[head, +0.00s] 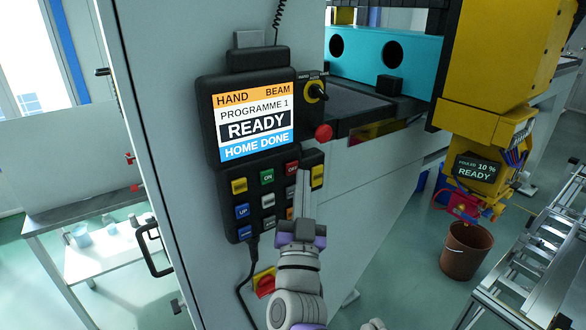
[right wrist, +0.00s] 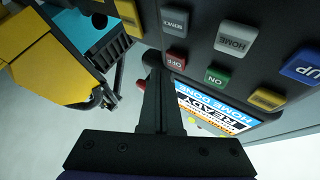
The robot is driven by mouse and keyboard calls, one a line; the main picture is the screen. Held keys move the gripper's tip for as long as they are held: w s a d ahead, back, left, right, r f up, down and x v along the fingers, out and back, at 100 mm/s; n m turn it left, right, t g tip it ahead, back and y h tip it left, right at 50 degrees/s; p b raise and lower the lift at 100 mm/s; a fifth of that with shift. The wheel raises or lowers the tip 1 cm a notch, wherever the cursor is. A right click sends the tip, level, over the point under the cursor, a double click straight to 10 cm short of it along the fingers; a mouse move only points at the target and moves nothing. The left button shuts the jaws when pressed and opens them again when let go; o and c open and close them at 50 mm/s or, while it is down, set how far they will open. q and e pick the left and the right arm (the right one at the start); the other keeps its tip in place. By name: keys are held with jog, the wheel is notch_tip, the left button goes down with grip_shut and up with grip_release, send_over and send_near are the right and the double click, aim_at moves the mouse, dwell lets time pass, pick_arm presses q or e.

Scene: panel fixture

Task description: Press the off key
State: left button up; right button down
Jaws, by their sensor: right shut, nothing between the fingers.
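The off key (head: 292,167) is a small red key in the top row of the dark control pendant's keypad, right of the green ON key (head: 267,176). In the right wrist view the off key (right wrist: 175,61) shows just right of the fingertips. My right gripper (head: 303,174) is shut and empty, its fingers pointing up over the right side of the keypad. The fingertips overlap the area just beside the off key; I cannot tell whether they touch the panel. In the right wrist view the shut fingers (right wrist: 156,75) rise from the dark gripper body.
The pendant screen (head: 253,122) reads READY and HOME DONE. A red knob (head: 323,132) and a yellow selector switch (head: 315,91) sit right of the screen. A yellow machine (head: 492,75) hangs at the right above a brown bucket (head: 466,250). A door handle (head: 153,249) is left of the pendant.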

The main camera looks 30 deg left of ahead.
dwell(0.7)
jog(key=shift+w+a, duration=0.15)
jog(key=shift+a, duration=0.25)
jog(key=shift+w+a, duration=0.15)
jog(key=shift+a, duration=0.25)
dwell(0.5)
jog(key=shift+d, duration=0.2)
jog(key=shift+s+d, duration=0.3)
jog(key=shift+d, duration=0.35)
jog(key=d, duration=0.1)
jog(key=s+d, duration=0.1)
jog(key=d, duration=0.1)
jog(key=s+d, duration=0.1)
jog(key=shift+d, duration=0.3)
dwell(0.9)
